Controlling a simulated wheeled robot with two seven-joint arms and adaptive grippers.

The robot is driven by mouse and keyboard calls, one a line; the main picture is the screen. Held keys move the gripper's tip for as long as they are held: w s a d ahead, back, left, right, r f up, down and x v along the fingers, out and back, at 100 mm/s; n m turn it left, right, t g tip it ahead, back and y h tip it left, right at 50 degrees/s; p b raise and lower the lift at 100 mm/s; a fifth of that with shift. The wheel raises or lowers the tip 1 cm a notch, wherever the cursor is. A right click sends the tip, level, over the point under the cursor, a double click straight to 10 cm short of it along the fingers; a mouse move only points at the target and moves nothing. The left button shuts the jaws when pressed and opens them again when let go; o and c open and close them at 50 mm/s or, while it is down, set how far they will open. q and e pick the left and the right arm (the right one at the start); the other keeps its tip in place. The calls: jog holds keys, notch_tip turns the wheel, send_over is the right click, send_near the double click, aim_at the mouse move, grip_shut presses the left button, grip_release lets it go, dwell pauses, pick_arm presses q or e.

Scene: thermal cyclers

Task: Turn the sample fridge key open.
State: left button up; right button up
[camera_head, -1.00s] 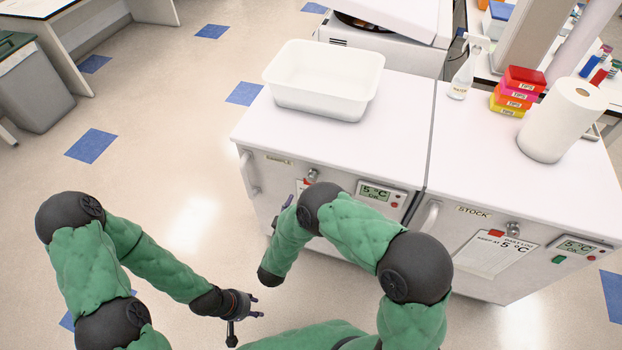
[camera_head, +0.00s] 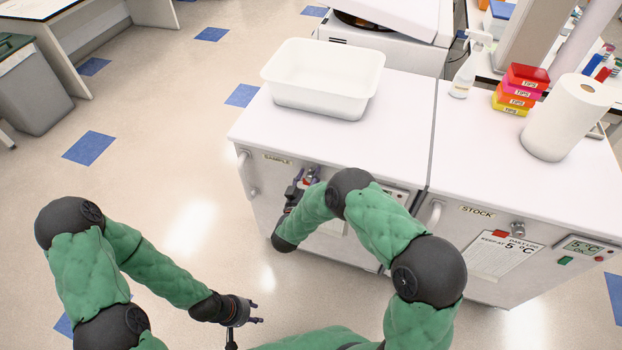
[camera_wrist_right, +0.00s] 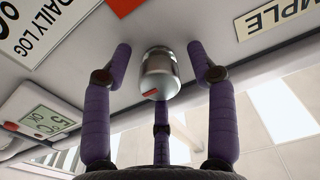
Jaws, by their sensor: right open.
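The sample fridge (camera_head: 262,207) stands under the white bench top, with a SAMPLE label on its front. Its key lock, a round metal knob (camera_wrist_right: 159,75) with a small red mark, shows in the right wrist view. My right gripper (camera_wrist_right: 160,62) is open, its purple fingers spread around the knob; I cannot tell whether they touch it. In the head view my right gripper (camera_head: 302,183) is at the fridge front, partly hidden by my arm. My left gripper (camera_head: 258,312) is low over the floor, away from the fridge, with its fingers apart and empty.
The stock fridge (camera_head: 478,268) adjoins on the right. The sample fridge's door handle (camera_head: 246,175) is to the left of my right gripper. A white tub (camera_head: 322,105) sits on top. A display (camera_wrist_right: 45,122) and DAILY LOG sheet (camera_wrist_right: 40,30) are near the knob.

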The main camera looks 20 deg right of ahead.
jog(key=c, duration=1.2)
jog(key=shift+o, duration=0.2)
jog(key=shift+n, duration=0.3)
jog(key=n+p, duration=0.1)
jog(key=n, duration=0.2)
jog(key=shift+r+n+p, duration=0.15)
jog(key=shift+n+p, duration=0.15)
jog(key=n+p, duration=0.1)
jog(key=n, duration=0.3)
jog(key=shift+n, duration=0.3)
jog(key=n+p, duration=0.1)
jog(key=n, duration=0.3)
jog(key=shift+n, duration=0.3)
jog(key=shift+a+n+p, duration=0.1)
jog(key=shift+n+p, duration=0.6)
jog(key=shift+n, duration=1.5)
